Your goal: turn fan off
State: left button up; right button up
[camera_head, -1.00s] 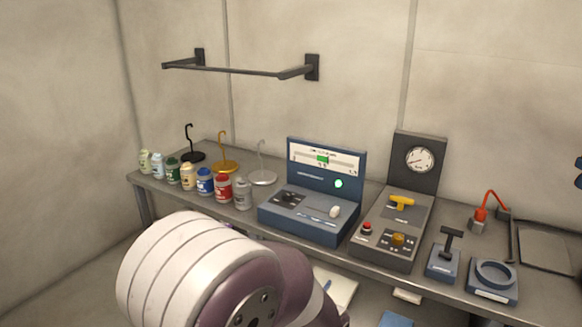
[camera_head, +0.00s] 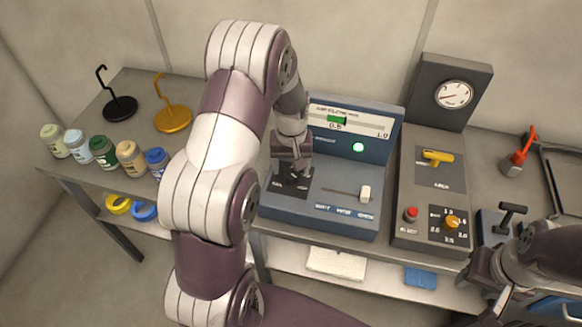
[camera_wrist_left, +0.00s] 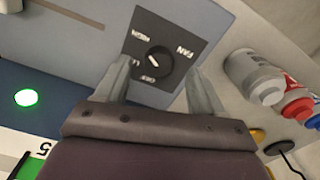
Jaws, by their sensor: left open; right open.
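The fan knob (camera_wrist_left: 157,59) is a small black dial on a dark square panel marked FAN, HIGH and OFF in the left wrist view. Its pale pointer mark seems turned to the HIGH side, though it is small. The panel is on the blue console (camera_head: 325,222). My left gripper (camera_head: 293,175) is above the panel, its fingers open on either side of the knob in the wrist view; I cannot tell whether they touch it. My right gripper (camera_head: 490,297) is at the lower right, open and away from the console.
The console has a white slider (camera_head: 365,193) and a lit green lamp (camera_head: 358,147). A grey box (camera_head: 420,200) with a yellow lever, red button and yellow dial stands to its right. Several jars (camera_head: 103,152) and hooked stands (camera_head: 173,118) are at the left.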

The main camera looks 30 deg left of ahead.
aim_at(291, 174)
pick_arm(q)
jog(key=f, duration=0.1)
jog(key=w+f, duration=0.1)
jog(key=f, duration=0.2)
jog(key=shift+w+a+f, duration=0.1)
jog(key=shift+w+a, duration=0.1)
jog(key=shift+a, duration=0.15)
jog(key=shift+w+f, duration=0.15)
jog(key=shift+s+d+r, duration=0.1)
jog(key=shift+s+r, duration=0.1)
jog(key=shift+s, duration=0.2)
jog(key=c, duration=1.1)
pick_arm(e)
jog(key=shift+w+a+r, duration=0.25)
jog(key=shift+w+r, duration=0.05)
jog(key=shift+w, duration=0.3)
